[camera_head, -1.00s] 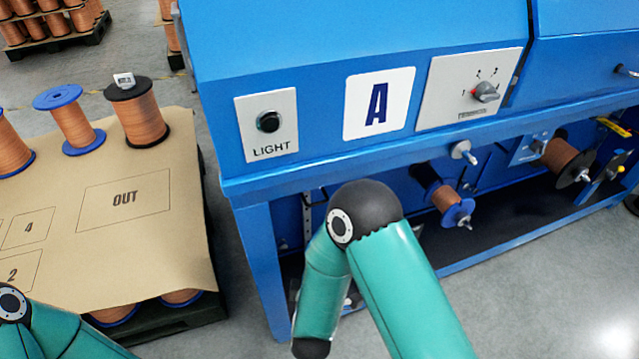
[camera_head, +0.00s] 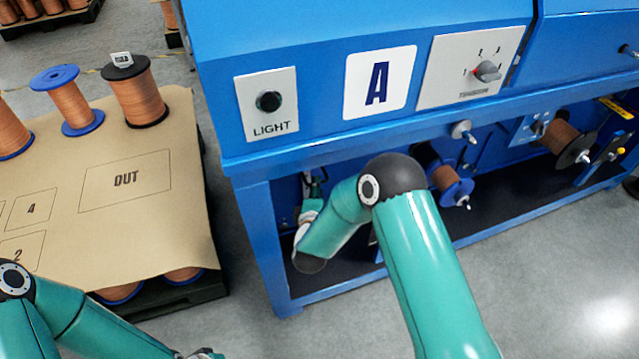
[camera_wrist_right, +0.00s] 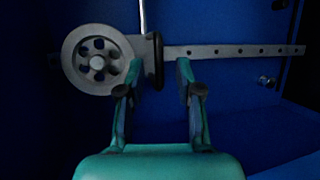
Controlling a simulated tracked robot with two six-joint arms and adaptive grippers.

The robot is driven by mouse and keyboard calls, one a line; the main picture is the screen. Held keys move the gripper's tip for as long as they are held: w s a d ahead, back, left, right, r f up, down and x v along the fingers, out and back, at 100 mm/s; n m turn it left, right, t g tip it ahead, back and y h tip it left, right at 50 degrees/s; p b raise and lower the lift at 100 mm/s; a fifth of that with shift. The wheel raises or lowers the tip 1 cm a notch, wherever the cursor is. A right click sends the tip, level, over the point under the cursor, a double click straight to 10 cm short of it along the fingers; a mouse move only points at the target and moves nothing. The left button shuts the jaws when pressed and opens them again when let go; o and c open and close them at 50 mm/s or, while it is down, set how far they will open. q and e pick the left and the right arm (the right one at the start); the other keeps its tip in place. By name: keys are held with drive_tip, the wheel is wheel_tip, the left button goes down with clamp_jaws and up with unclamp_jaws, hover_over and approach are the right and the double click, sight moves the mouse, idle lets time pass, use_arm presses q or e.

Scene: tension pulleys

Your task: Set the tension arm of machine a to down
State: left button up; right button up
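Machine A (camera_head: 225,130) is the blue cabinet with the "A" plate (camera_head: 380,82). In the right wrist view, its tension arm (camera_wrist_right: 230,50) is a grey bar with several holes, lying about level, with a spoked pulley wheel (camera_wrist_right: 97,62) at its left end. My right gripper (camera_wrist_right: 160,72) is open. Its fingertips lie close to the bar, either side of a dark upright oval part (camera_wrist_right: 155,62) beside the wheel; contact is unclear. In the head view the right gripper (camera_head: 313,183) is small, inside the bay under the panel. My left arm shows at lower left, its fingers out of frame.
The machine's front leg (camera_head: 262,240) stands left of my right forearm. A dial panel (camera_head: 472,68) and LIGHT button (camera_head: 268,102) are above. Copper spools (camera_head: 137,95) stand on the pallet's brown sheet (camera_head: 190,215). Another spool (camera_head: 445,182) hangs to the right.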

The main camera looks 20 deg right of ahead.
drive_tip(key=shift+x, duration=1.5)
drive_tip(key=shift+c, duration=0.2)
clamp_jaws()
